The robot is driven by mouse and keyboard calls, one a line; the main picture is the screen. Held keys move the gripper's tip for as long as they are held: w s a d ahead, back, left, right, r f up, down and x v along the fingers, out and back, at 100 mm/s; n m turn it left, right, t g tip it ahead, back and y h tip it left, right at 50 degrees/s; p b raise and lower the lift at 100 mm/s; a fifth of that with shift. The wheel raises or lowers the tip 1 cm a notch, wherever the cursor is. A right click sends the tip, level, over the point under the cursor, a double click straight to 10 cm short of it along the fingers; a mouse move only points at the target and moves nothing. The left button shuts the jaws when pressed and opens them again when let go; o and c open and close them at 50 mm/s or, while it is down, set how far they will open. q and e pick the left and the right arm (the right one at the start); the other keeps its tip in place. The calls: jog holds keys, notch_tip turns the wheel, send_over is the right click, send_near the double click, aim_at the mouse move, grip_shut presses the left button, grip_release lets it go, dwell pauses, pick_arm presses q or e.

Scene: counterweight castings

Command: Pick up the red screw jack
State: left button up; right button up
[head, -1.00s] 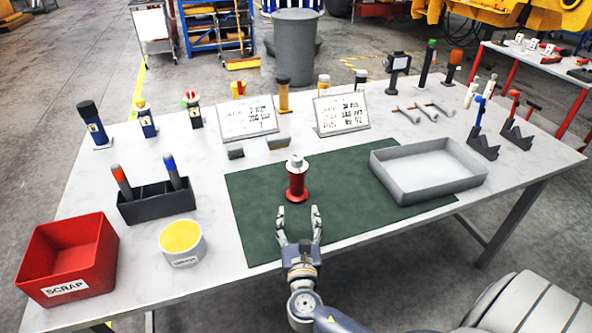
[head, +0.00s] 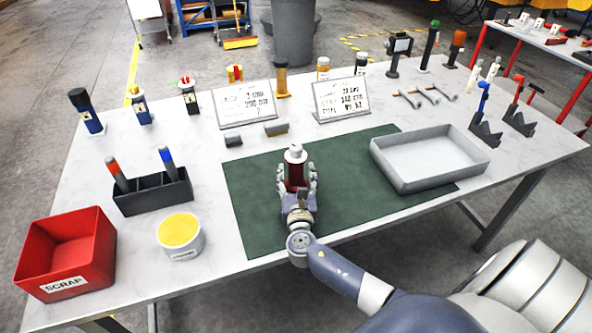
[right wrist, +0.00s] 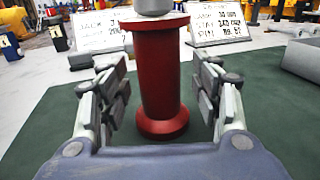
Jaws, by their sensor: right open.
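The red screw jack (head: 295,172) stands upright on the green mat (head: 250,205), with a grey-white cap on top. In the right wrist view its red body (right wrist: 162,75) and round foot fill the middle. My right gripper (head: 297,178) is open, with one finger on each side of the jack. In the right wrist view the fingers (right wrist: 163,92) show gaps on both sides of the body, so they are around it without visible contact. My left gripper is not in view.
A grey tray (head: 402,183) lies right of the jack, partly on the mat. Two sign stands (head: 341,99) stand behind. At left are a dark holder (head: 150,198), a yellow-filled tub (head: 181,254) and a red scrap bin (head: 38,284).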

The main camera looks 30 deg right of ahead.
jog(key=shift+w+d, duration=0.3)
jog(key=shift+w, duration=0.2)
jog(key=shift+w+d, duration=0.15)
jog(key=shift+w, duration=0.2)
jog(key=shift+c, duration=0.4)
jog(key=shift+s, duration=0.1)
grip_shut()
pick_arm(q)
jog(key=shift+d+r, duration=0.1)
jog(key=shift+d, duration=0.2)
pick_arm(e)
jog(key=shift+r, duration=0.1)
